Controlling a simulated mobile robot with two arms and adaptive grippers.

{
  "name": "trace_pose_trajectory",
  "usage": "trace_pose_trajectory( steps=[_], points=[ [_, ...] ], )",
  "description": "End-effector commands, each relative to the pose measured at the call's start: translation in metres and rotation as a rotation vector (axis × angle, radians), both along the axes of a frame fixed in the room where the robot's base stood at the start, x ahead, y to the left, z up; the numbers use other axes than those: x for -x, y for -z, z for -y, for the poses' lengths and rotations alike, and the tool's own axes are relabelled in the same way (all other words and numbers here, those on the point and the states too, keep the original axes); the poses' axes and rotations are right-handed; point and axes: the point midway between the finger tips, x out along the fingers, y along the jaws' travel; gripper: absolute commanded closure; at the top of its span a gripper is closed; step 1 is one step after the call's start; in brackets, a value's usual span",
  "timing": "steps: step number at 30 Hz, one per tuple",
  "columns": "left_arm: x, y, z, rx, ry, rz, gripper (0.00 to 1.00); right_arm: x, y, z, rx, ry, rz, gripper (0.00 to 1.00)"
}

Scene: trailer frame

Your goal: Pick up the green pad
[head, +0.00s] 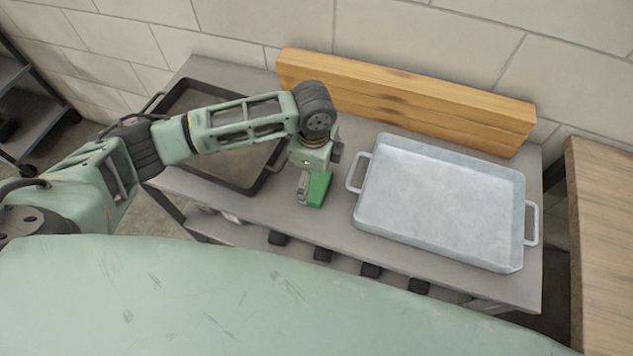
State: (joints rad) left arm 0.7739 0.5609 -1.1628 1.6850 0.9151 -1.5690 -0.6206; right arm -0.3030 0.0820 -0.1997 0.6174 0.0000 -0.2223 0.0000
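The green pad (320,189) is a small bright green block on the grey table, in the gap between the dark tray and the pale metal tray. My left arm reaches in from the left. Its gripper (312,183) points down right at the pad. A grey finger part shows against the pad's left side, and the wrist covers the pad's far end. I cannot tell whether the fingers are closed on the pad, or whether it is touching the table. My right gripper is not in view.
The pale metal tray (440,200) with side handles lies close to the right. A dark tray (262,172) lies left, partly under my arm. Wooden beams (400,95) stand along the wall. A wooden surface (605,240) is at far right. The table's front strip (270,210) is clear.

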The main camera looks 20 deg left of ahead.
Motion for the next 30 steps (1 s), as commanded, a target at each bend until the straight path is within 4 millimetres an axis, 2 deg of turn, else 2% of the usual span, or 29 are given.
trace_pose_trajectory(
  steps=[3, 6, 10, 15, 17, 30],
  points=[
    [0.001, 0.016, 0.000, -0.001, 0.000, -0.004, 0.00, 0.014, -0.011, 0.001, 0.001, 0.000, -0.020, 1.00],
    [0.001, 0.032, -0.001, -0.001, -0.001, -0.002, 0.00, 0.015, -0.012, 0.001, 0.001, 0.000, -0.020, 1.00],
    [0.001, 0.042, 0.000, 0.000, 0.001, 0.000, 0.00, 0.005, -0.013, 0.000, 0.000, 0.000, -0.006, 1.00],
    [0.000, 0.043, 0.000, 0.000, 0.002, 0.001, 0.00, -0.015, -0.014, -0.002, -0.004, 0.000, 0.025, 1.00],
    [0.000, 0.043, 0.000, 0.000, 0.001, 0.001, 0.01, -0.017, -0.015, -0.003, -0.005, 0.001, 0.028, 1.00],
    [0.000, 0.043, -0.001, 0.000, 0.001, 0.001, 0.39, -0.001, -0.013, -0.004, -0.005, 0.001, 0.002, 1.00]
  ],
)
